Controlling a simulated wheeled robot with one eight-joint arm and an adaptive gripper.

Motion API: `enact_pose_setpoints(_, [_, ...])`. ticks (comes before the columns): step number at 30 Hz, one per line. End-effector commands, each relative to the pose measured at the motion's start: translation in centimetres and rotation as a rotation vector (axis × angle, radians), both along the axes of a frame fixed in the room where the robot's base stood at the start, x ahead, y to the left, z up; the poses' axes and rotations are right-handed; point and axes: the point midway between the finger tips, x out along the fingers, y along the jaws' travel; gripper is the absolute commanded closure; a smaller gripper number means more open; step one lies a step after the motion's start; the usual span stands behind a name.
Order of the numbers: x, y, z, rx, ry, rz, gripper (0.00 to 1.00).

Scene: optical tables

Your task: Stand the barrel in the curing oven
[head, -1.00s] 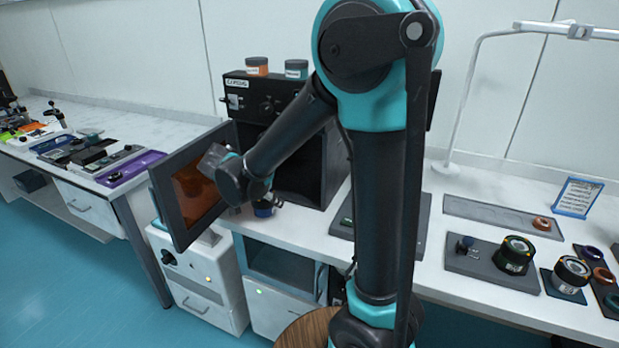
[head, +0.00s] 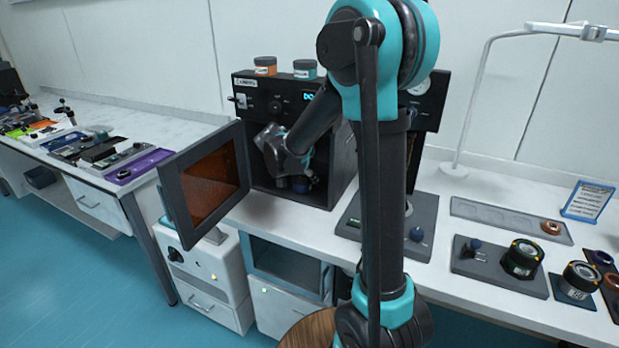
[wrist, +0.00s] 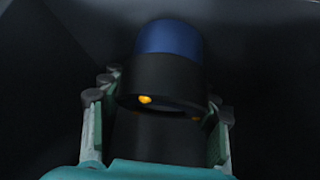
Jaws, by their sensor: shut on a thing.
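The curing oven (head: 262,121) is a black box on the white bench, with its amber-windowed door (head: 208,182) swung open to the left. My gripper (head: 302,183) is inside the oven's opening, near the chamber floor. In the wrist view my gripper (wrist: 157,122) has a finger on each side of the barrel (wrist: 168,72) and is shut on it. The barrel is black with a blue end and a small yellow spot. Dark oven walls surround it. Whether its base touches the oven floor cannot be told. My arm partly covers the oven's right side in the head view.
An orange jar (head: 265,66) and a teal jar (head: 304,69) stand on top of the oven. A grey plate (head: 424,238) with a blue knob lies to its right. Black cylinders (head: 522,258) stand further right. A purple tray (head: 138,166) lies on the left bench.

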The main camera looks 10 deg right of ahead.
Motion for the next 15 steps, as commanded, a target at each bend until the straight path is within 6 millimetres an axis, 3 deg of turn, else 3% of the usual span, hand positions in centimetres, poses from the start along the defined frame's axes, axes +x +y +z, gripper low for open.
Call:
enact_pose_setpoints(5, [1.21,-1.37,-0.07,0.0,0.0,-0.002,0.83])
enact_pose_setpoints(15, [1.1,-1.2,-0.62,0.0,0.0,0.0,0.83])
